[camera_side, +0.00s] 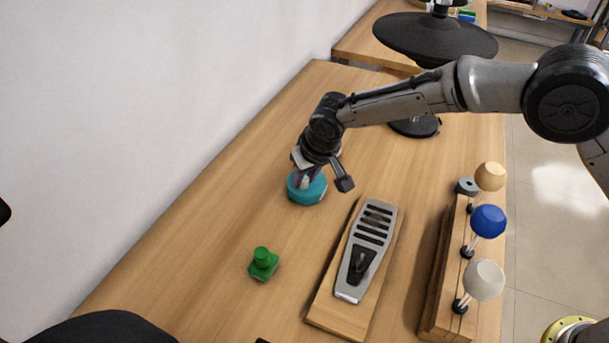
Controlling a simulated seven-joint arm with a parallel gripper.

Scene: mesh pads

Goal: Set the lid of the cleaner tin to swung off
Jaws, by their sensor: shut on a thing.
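My gripper (307,178) points down onto the top of the tin. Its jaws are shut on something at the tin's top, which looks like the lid. The gripper covers most of the tin's top, so how far the lid is turned cannot be told.
A green knobbed piece (262,264) lies in front of the tin. A grey pedal on a wooden board (357,262) stands to its right. A wooden block with tan, blue and white knobs (444,283) is farther right. The table (205,235) is clear to the left.

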